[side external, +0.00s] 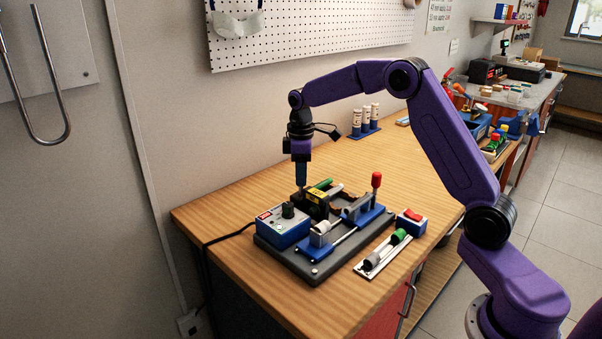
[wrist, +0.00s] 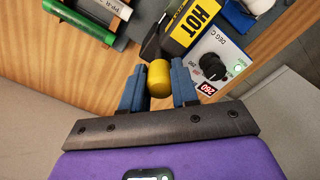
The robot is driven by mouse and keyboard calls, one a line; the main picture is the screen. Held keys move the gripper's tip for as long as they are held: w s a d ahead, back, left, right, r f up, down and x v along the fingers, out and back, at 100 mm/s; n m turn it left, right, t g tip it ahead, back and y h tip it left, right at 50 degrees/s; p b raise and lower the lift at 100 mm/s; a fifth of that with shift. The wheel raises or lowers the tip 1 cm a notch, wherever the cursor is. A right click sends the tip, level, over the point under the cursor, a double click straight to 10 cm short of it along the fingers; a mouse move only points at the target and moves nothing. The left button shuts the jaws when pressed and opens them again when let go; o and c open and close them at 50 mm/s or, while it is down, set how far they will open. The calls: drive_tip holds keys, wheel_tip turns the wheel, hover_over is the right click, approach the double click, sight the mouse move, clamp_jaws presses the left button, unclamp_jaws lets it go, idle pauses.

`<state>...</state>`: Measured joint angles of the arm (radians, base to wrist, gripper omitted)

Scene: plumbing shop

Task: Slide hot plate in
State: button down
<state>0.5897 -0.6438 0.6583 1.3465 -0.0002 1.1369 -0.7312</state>
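The hot plate (wrist: 188,22) is a black block with a yellow "HOT" label. In the side view the hot plate (side external: 316,198) stands on the dark grey base (side external: 318,272) of the bench rig, behind the control box. A yellow cylindrical handle (wrist: 159,79) lies between my gripper's two blue fingers in the wrist view. My gripper (wrist: 159,85) appears closed on it, with a finger against each side. In the side view my gripper (side external: 301,186) points straight down at the hot plate's back end. The handle is hidden there.
A blue and white control box (side external: 284,225) with a black knob and red display stands close beside. Blue clamps (side external: 318,240) and a red-topped lever (side external: 376,181) are on the right.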

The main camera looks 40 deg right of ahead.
sight(320, 194)
drive_tip(key=shift+s+r, duration=0.1)
drive_tip(key=shift+s, duration=3.4)
drive_tip(key=c, duration=0.8)
unclamp_jaws()
drive_tip(key=shift+c, duration=0.2)
drive_tip(key=shift+r, duration=0.3)
wheel_tip(320, 194, up, 17)
drive_tip(key=shift+f, duration=0.15)
